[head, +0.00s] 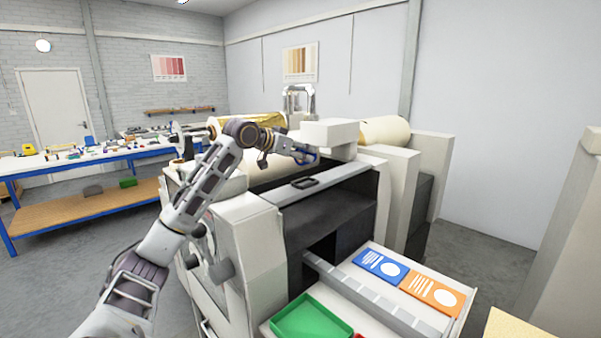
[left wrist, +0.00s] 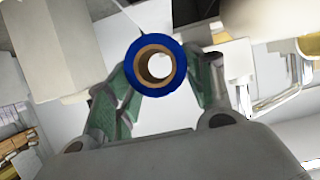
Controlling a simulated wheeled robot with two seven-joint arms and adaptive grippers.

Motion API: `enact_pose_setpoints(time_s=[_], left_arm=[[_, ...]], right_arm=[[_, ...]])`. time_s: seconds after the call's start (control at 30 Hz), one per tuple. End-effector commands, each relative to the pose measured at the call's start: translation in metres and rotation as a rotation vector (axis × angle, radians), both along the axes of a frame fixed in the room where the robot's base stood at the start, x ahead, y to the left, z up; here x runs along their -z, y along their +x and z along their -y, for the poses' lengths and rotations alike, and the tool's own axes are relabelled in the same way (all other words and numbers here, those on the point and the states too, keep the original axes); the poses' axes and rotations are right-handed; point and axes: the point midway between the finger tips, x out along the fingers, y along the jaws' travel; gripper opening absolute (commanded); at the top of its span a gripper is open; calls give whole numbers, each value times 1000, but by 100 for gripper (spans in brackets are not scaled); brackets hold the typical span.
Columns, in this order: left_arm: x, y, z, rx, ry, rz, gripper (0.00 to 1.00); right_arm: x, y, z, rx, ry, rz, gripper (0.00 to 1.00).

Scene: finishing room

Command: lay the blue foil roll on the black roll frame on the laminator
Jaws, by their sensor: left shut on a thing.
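The blue foil roll (left wrist: 155,44) shows end-on in the left wrist view, a blue ring around a brown core with an open hole. My left gripper (left wrist: 158,85) is shut on it, a finger on each side. In the head view the gripper (head: 300,154) reaches over the laminator (head: 265,240), with a bit of the blue roll (head: 313,158) showing at its tip, beside a pale block. A small black frame-like piece (head: 304,183) lies on the laminator's grey top bar, below and apart from the gripper; I cannot tell whether it is the roll frame. My right gripper is out of view.
A gold roll (head: 254,123) and a cream roll (head: 384,131) sit at the back of the machine. The front shelf bears a green tray (head: 311,318), a blue card (head: 381,266) and an orange card (head: 431,293). A cluttered workbench (head: 85,158) stands at the left.

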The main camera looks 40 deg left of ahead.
Motion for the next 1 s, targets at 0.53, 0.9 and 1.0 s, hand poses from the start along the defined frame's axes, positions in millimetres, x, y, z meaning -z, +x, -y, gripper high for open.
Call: enact_pose_setpoints(time_s=[0.53,0.9,1.0], left_arm=[[21,0,0,0,1,1,27],[28,0,0,1,0,0,27],[37,0,0,0,0,-2,27]], right_arm=[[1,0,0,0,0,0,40],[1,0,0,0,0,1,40],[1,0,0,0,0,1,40]])
